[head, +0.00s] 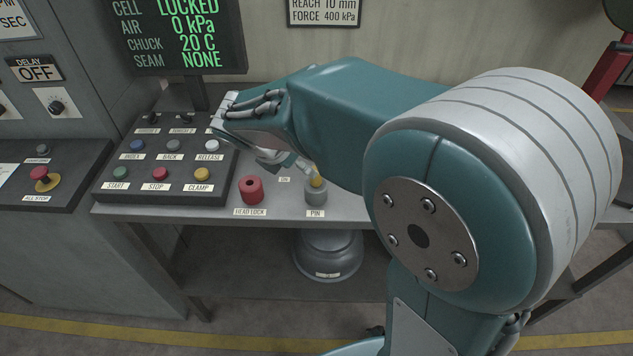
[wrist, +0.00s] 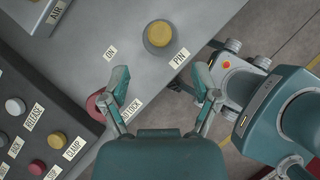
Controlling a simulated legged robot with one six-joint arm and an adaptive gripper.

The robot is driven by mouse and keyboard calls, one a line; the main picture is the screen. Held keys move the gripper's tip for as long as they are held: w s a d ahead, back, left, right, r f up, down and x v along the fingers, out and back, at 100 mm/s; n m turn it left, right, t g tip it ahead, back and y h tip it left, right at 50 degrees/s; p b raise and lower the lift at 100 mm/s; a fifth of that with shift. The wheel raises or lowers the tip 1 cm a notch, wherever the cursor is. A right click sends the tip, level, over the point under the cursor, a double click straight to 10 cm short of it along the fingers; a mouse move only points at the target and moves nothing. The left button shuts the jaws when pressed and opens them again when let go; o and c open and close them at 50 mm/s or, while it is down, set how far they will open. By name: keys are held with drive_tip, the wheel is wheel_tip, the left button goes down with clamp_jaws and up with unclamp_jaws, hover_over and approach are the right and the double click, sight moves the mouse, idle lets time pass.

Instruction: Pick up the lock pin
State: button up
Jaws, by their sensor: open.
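The lock pin shows its yellow top (head: 317,181) in the grey holder (head: 316,195) above the PIN label, near the front edge of the bench. In the wrist view the yellow top (wrist: 158,34) appears from above, with a grey ring around it. My gripper (wrist: 161,80) is open and empty. Its two fingers are apart, and the pin lies beyond the gap between them, touching neither in that view. In the head view my gripper (head: 286,163) hangs above the bench, close to the pin on its upper left, its fingers partly hidden by my wrist.
A button panel (head: 168,160) is farther left, under a screen (head: 175,35) reading LOCKED. A dark grey rounded object (head: 328,254) sits below the bench. The bench (head: 282,208) is bare between head lock and pin.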

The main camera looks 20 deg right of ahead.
sight(316, 183)
drive_tip(key=x, duration=0.7)
drive_tip(key=shift+w+d+f, duration=0.1)
drive_tip(key=shift+d+f, duration=0.1)
drive_tip(key=shift+f, duration=0.15)
drive_tip(key=shift+w+d+f, duration=0.1)
drive_tip(key=shift+f, duration=0.2)
drive_tip(key=shift+c, duration=0.3)
clamp_jaws()
